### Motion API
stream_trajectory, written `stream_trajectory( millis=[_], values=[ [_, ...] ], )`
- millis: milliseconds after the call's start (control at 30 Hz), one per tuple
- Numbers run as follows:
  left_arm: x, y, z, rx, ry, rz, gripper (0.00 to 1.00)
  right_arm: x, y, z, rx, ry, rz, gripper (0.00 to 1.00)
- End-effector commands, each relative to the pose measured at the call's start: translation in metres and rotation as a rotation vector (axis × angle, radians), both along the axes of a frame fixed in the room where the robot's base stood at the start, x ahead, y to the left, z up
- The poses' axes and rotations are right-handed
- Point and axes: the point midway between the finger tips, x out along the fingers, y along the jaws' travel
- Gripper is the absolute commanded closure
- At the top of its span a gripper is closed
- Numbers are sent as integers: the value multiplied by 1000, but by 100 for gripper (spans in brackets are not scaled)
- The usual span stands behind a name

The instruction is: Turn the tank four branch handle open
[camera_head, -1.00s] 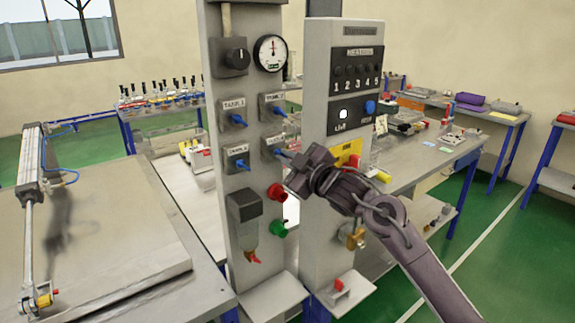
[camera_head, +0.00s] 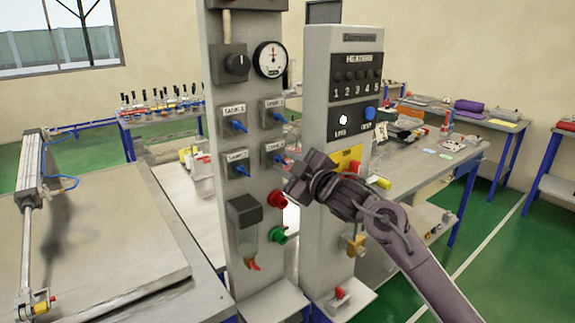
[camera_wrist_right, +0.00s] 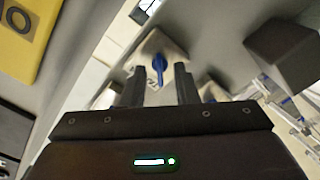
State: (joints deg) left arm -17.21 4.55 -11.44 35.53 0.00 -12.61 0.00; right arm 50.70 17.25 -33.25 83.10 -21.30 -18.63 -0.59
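The tank four branch handle is a small blue lever (camera_head: 281,160) on a grey valve block at the lower right of the block group on the left panel (camera_head: 222,188). Its label is too blurred to read surely. My right gripper (camera_head: 288,163) is right beside this valve, its fingers pointing at it and partly covering it. In the right wrist view the blue handle (camera_wrist_right: 158,64) shows between the tips of the two dark fingers (camera_wrist_right: 159,78), which are apart. I cannot tell whether either finger touches it. My left gripper is out of view.
Similar blue-handled valves (camera_head: 238,126) sit above and left. Below are a red knob (camera_head: 277,199), a green knob (camera_head: 279,235) and a filter bowl (camera_head: 246,232). A heaters panel (camera_head: 358,75) stands close on the right. A pressure gauge (camera_head: 270,60) is above.

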Motion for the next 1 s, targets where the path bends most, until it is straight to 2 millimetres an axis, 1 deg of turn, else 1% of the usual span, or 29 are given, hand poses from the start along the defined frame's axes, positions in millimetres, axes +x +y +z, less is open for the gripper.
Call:
stream_trajectory(
  millis=[167,267,367,600,700,833,1000],
  values=[
    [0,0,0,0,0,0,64,0,0,0,1,1,0,73],
    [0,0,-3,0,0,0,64,-4,-4,-1,1,0,-1,73],
    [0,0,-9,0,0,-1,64,-13,-11,-3,1,0,-1,73],
    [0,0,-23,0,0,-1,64,-45,-34,-4,-2,-1,-1,73],
    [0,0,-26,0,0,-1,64,-55,-41,-2,0,-1,-1,73],
    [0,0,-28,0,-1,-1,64,-62,-45,-2,0,1,-1,73],
    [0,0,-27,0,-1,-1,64,-63,-46,0,0,1,-1,73]
  ],
)
